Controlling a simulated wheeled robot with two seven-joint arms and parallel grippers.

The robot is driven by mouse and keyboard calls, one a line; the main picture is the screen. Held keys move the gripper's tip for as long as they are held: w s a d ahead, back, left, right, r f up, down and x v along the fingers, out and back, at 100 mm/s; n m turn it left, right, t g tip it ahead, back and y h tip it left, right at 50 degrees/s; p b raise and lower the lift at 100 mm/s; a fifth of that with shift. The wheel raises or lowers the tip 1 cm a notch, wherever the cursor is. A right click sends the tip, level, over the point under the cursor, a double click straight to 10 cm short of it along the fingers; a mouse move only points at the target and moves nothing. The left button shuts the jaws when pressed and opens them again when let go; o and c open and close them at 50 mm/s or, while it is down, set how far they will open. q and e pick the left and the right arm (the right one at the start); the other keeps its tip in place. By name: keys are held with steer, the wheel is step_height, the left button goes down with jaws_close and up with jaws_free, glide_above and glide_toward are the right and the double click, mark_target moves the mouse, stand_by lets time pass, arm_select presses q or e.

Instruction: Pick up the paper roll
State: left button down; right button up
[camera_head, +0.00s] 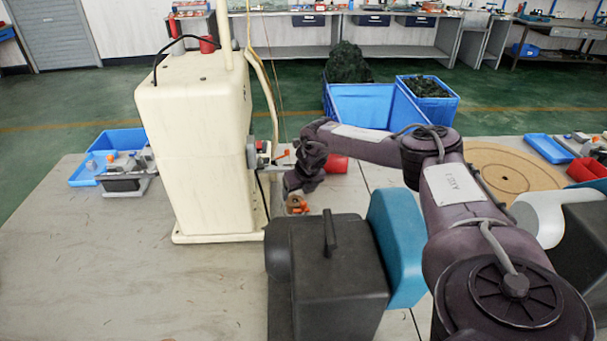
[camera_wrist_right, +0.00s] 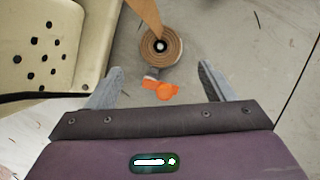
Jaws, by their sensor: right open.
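The paper roll (camera_wrist_right: 172,57) is a brown, tightly wound roll with a dark hole at its centre, and a loose brown strip runs up from it. It lies on the work surface beyond my right gripper (camera_wrist_right: 160,68) in the right wrist view. The gripper's two grey fingers are spread wide, with nothing held between them. In the head view, the right gripper (camera_head: 297,186) points down beside the cream machine, and a small brown part of the roll (camera_head: 296,200) shows below it. My left gripper is not in view.
Small orange pieces (camera_wrist_right: 160,90) lie close to the roll, on my side of it. The cream machine (camera_head: 200,140) stands immediately left of the right gripper. A red bin (camera_head: 336,164) and large blue crates (camera_head: 375,104) stand behind.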

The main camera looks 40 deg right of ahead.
mark_target(295, 201)
steer(key=shift+x, duration=1.2)
steer(key=shift+w+f, duration=0.2)
steer(key=shift+f, duration=0.2)
steer(key=x, duration=0.3)
steer(key=shift+d+r+b, duration=0.1)
steer(key=shift+b, duration=0.2)
steer(key=shift+w+d+f+b, duration=0.1)
steer(key=shift+w+f+b, duration=0.25)
steer(key=shift+f, duration=0.25)
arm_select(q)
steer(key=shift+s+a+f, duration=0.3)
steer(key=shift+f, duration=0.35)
arm_select(e)
steer(key=c, duration=1)
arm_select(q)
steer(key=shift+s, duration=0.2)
arm_select(e)
steer(key=shift+c, duration=0.4)
